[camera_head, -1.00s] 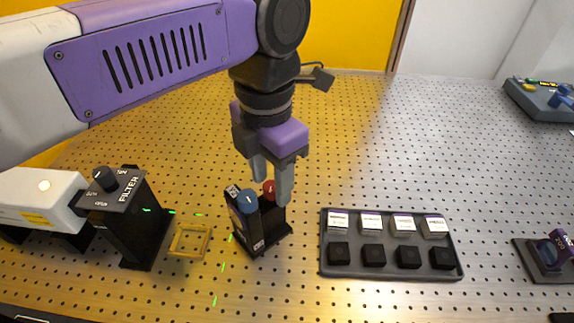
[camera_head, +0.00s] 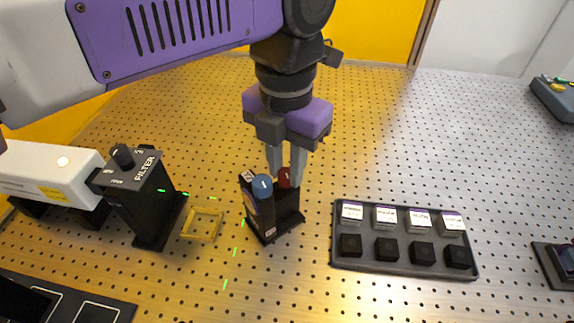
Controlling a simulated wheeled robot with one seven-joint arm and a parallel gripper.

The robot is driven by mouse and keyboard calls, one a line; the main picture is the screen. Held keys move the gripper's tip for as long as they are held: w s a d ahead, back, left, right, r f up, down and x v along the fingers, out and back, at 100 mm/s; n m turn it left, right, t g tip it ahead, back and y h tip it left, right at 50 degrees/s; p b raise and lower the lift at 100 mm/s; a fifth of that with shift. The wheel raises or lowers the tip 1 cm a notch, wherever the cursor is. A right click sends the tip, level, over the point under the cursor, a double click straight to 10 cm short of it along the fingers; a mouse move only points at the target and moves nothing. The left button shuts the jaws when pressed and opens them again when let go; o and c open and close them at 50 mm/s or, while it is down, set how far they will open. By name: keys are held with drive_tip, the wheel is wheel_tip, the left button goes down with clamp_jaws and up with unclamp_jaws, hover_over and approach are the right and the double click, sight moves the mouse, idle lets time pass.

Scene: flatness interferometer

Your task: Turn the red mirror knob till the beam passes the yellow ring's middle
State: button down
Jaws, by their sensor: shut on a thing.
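The red knob (camera_head: 284,178) stands on top of the black mirror mount (camera_head: 291,217), beside a blue knob (camera_head: 262,186). My gripper (camera_head: 286,178) points down over the mount, its two grey fingers closed on either side of the red knob. Part of the red knob is hidden by the fingers. The yellow ring (camera_head: 203,225) is a square frame left of the mount. Green beam dashes (camera_head: 186,194) run from the filter block toward the mount, and more dashes (camera_head: 236,252) lead down toward the front. I cannot tell where the beam crosses the ring.
The black filter block (camera_head: 143,198) and white laser housing (camera_head: 48,172) stand at the left. A dark tray (camera_head: 405,262) with several small blocks lies right of the mount. A dark panel (camera_head: 118,308) shows at the front left. The perforated board behind is clear.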

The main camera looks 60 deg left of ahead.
drive_tip(key=shift+n, duration=0.9)
drive_tip(key=c, duration=1.2)
unclamp_jaws()
drive_tip(key=shift+o, duration=0.2)
drive_tip(key=shift+r, duration=0.1)
wheel_tip(320, 180, up, 8)
drive_tip(key=shift+f+b, duration=0.15)
drive_tip(key=shift+b, duration=0.15)
wheel_tip(320, 180, up, 11)
drive_tip(key=p, duration=0.9)
hover_over(286, 172)
